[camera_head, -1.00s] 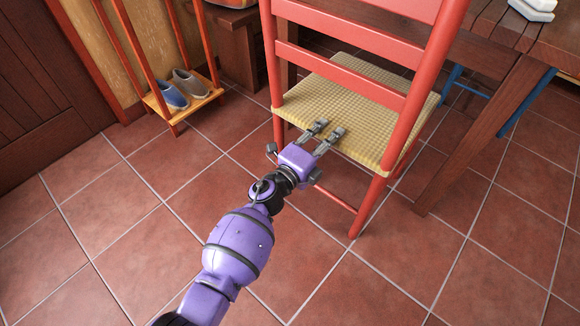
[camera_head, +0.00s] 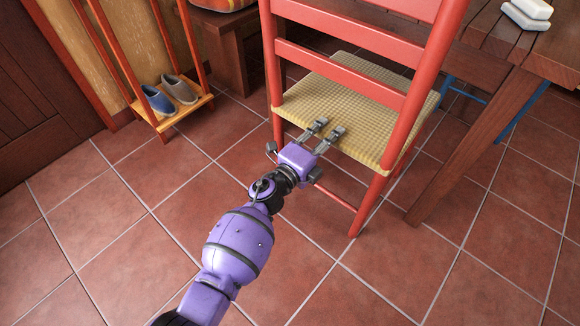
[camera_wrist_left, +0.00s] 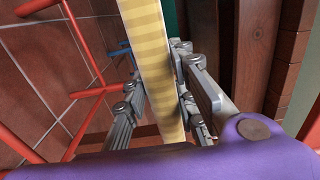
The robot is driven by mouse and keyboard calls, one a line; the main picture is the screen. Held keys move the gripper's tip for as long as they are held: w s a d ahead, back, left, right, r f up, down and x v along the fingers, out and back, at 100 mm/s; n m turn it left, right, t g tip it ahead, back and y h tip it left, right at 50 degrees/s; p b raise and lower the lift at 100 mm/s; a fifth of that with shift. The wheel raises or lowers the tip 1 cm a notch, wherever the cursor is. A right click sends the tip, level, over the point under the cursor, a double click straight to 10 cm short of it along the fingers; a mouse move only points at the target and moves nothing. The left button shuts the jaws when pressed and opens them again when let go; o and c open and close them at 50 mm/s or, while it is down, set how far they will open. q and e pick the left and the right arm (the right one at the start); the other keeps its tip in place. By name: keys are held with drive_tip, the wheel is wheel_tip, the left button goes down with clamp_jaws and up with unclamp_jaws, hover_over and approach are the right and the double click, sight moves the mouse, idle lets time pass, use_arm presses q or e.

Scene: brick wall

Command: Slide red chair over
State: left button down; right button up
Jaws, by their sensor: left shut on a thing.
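The red chair (camera_head: 359,84) stands on the floor with its slatted back toward me and a woven yellow seat (camera_head: 343,105). My left gripper (camera_head: 325,130) reaches under the lowest back slat to the near edge of the seat. Its fingers are shut on that edge. In the left wrist view the seat edge (camera_wrist_left: 150,60) runs between the two fingers (camera_wrist_left: 160,100), one on each side. The chair's red legs and rungs show at the left there. My right gripper is in no view.
A wooden table (camera_head: 480,110) with blue legs behind stands close at the chair's right. A rack (camera_head: 184,108) with a pair of shoes (camera_head: 168,95) and a wooden bench (camera_head: 222,50) stand to the left. The tiled floor (camera_head: 110,225) in front is clear.

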use_arm(q)
drive_tip(key=shift+s+f, duration=0.1)
drive_tip(key=shift+f, duration=0.25)
drive_tip(key=c, duration=1.6)
unclamp_jaws()
drive_tip(key=shift+o, duration=1.2)
drive_tip(key=shift+r, duration=0.2)
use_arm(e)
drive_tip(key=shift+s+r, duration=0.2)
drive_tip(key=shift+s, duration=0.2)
use_arm(q)
drive_tip(key=shift+r, duration=0.1)
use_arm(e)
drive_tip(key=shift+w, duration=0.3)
use_arm(q)
drive_tip(key=shift+a, duration=0.1)
